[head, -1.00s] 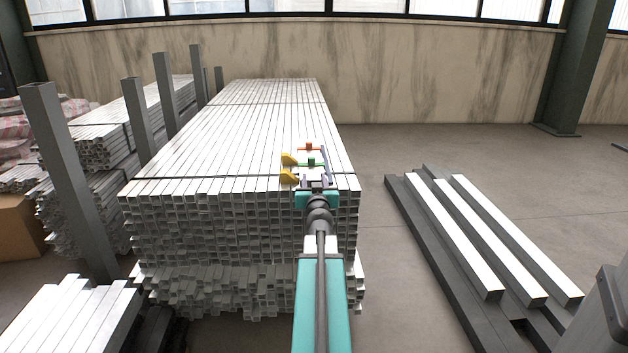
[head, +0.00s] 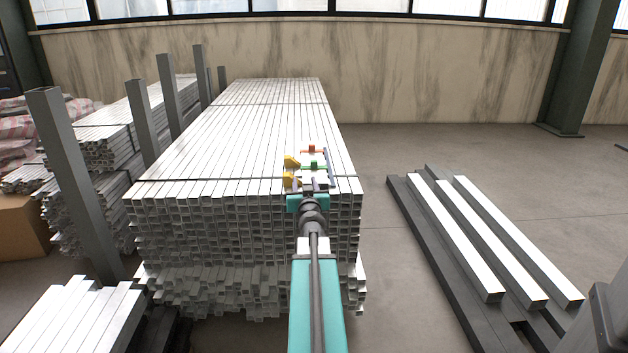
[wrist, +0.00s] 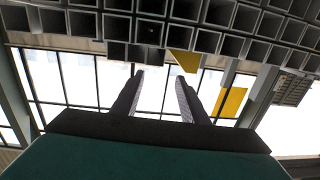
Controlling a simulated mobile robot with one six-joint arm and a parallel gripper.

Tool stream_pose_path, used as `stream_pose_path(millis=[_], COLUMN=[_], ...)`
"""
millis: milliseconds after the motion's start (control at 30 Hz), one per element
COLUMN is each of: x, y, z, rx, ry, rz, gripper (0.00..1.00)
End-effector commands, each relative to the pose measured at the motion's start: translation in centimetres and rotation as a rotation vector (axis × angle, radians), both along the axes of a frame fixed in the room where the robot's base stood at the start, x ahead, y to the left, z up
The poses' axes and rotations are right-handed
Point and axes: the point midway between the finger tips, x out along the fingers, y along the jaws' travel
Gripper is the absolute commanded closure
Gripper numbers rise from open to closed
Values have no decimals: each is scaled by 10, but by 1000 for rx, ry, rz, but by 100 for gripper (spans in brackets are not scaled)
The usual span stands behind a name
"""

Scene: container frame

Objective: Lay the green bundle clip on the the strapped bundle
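The strapped bundle (head: 240,135) is a long stack of pale square tubes with dark straps across it. The green clip (head: 314,166) lies on its top near the front right, among other small coloured clips. In the head view my gripper (head: 314,185) is at the bundle's front edge, just on the near side of the green clip. In the wrist view my gripper (wrist: 155,82) has its two dark fingers apart, with nothing between them. Tube ends (wrist: 190,35) fill the top of that view. I cannot make out the green clip there.
An orange-red clip (head: 311,149) and yellow pieces (head: 291,161) sit close around the green clip. Grey posts (head: 140,112) stand left of the bundle. Loose beams (head: 470,240) lie on the floor at right. Bare floor separates them from the bundle.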

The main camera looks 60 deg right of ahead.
Motion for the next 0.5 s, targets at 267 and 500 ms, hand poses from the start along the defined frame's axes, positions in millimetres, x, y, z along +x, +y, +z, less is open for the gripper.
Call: stream_pose_path(millis=[267, 500], x=[49, 95], y=[43, 95], z=[6, -3], rx=[31, 70], ry=[40, 96], rz=[92, 206], gripper=[60, 60])
